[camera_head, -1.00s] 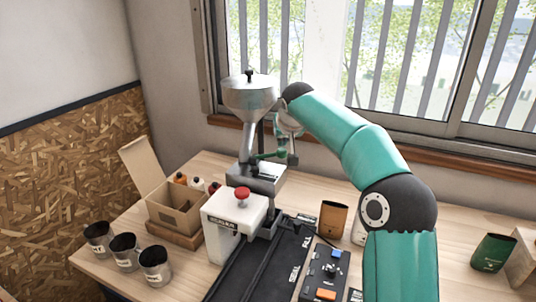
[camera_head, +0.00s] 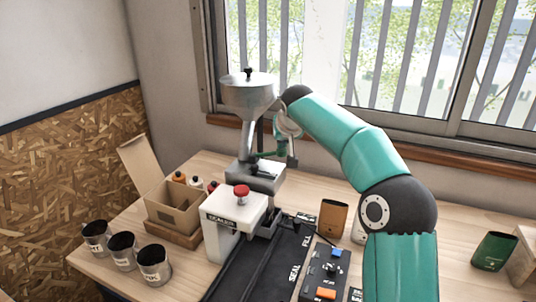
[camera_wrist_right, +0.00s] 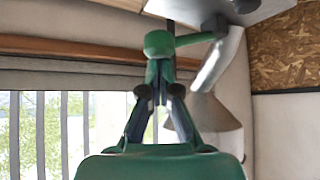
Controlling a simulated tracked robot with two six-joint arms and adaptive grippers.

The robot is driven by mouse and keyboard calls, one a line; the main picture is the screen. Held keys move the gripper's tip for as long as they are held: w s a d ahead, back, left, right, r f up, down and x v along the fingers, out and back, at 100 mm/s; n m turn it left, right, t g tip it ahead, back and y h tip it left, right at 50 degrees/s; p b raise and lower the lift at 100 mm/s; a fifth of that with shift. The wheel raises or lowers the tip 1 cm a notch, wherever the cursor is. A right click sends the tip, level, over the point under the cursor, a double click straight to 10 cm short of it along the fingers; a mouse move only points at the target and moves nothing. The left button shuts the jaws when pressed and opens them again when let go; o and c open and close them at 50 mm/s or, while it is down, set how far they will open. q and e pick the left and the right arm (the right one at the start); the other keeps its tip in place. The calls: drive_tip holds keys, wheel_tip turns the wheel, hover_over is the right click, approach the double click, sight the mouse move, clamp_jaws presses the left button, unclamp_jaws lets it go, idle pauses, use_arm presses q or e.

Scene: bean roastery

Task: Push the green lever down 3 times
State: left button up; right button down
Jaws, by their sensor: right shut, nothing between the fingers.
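The green lever with a round knob (camera_wrist_right: 159,43) shows in the right wrist view, which appears upside down. Its arm runs from the knob to the grinder. The grinder has a grey metal hopper (camera_head: 249,95) on top and stands at the back of the table. My right gripper (camera_head: 283,155) points down over the lever, shut and empty. In the wrist view its fingertips (camera_wrist_right: 160,72) are at the knob and seem to touch it. My left gripper is not in view.
A white sealer (camera_head: 222,240) with a red knob (camera_head: 242,191) stands in front of the grinder. An open cardboard box (camera_head: 172,210) and several metal cups (camera_head: 122,250) are at the left. A brown pouch (camera_head: 333,218) and a control panel (camera_head: 325,270) are at the right.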

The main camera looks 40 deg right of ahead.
sight(282, 150)
drive_tip(key=shift+f+b, duration=1.2)
drive_tip(key=shift+f, duration=0.35)
drive_tip(key=shift+r, duration=0.15)
wheel_tip(282, 150, up, 6)
drive_tip(key=p, duration=0.6)
drive_tip(key=shift+a, duration=0.1)
idle(1.1)
